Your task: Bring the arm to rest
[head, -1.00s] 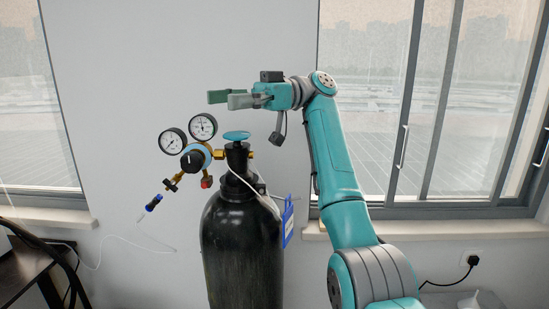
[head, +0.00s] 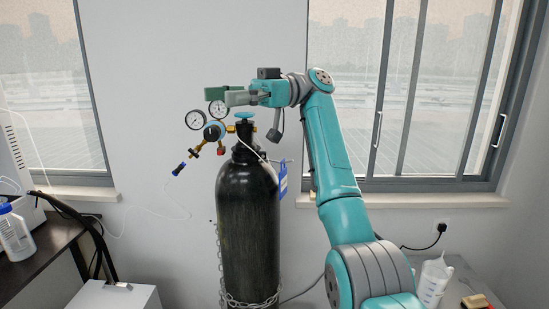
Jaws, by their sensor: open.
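My gripper (head: 216,96) is at the end of my teal arm (head: 335,165), raised to the upper middle of the head view. Its two green-grey fingers point left and are apart, with nothing between them. The arm rises from the lower right and bends at the top. In the picture the gripper lies just above the gauges and the blue valve knob (head: 244,114) of a black gas cylinder (head: 248,210). I see no clear contact with them.
A regulator (head: 213,131) with two round gauges sits on the cylinder, and a chain circles its lower part. A dark table (head: 40,262) with a white bottle (head: 14,236) is at left, a white box (head: 115,297) below. Windows are behind.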

